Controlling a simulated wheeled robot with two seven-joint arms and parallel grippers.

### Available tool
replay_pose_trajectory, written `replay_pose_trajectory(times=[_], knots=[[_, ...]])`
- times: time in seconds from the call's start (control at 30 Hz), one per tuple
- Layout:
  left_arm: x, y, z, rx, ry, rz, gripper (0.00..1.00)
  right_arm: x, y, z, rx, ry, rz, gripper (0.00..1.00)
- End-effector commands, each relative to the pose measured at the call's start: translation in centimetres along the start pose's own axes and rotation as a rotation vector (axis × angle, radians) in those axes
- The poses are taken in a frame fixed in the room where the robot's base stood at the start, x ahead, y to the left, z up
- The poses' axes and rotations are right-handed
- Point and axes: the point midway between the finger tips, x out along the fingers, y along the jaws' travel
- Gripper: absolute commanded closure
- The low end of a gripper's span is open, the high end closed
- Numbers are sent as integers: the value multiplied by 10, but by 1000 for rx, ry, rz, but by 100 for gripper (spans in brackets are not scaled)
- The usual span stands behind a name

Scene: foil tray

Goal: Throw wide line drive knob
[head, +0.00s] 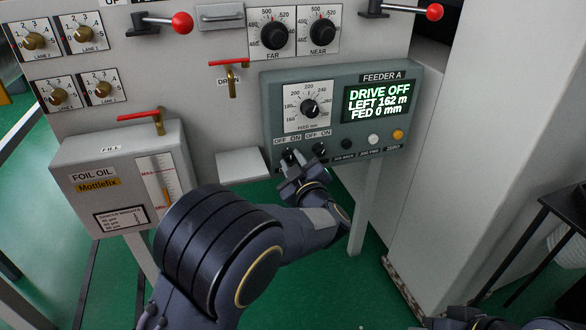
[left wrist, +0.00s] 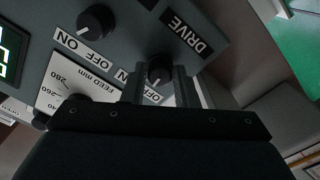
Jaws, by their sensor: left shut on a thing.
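The feeder panel (head: 268,100), marked FEEDER A, carries two small black OFF/ON knobs below its dial. Its display (head: 377,101) reads DRIVE OFF, LEFT 162 m, FED 0 mm. My left gripper (head: 294,166) is at the left one, and its fingers partly hide that knob. In the left wrist view the gripper (left wrist: 160,86) has one finger on each side of the drive knob (left wrist: 160,70), beside the DRIVE label, and is shut on it. The second OFF/ON knob (head: 320,150) is free, and it also shows in the left wrist view (left wrist: 95,21).
A feed dial (head: 310,108) sits just above the knobs. White and orange buttons (head: 398,134) are to the right. The foil oil box (head: 75,172) with a red-handled valve (head: 142,115) stands left. A white cabinet (head: 460,120) rises right of the panel.

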Motion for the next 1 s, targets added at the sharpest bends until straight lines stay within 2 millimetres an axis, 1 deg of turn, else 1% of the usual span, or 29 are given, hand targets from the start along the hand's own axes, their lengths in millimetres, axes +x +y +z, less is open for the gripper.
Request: replay_pose_trajectory(times=[0.03,0.2,0.5,0.73,1.0], knots=[[0,-2,3,-45,0,0,96,6,3,3,0,0,0,100],[0,-2,3,-188,0,0,96,15,7,8,0,0,0,100],[0,-1,2,-370,-1,0,96,27,12,13,0,0,0,100],[0,0,1,-437,-1,0,96,30,14,15,0,0,0,100],[0,1,0,-456,-1,0,96,31,14,16,0,0,0,100]])
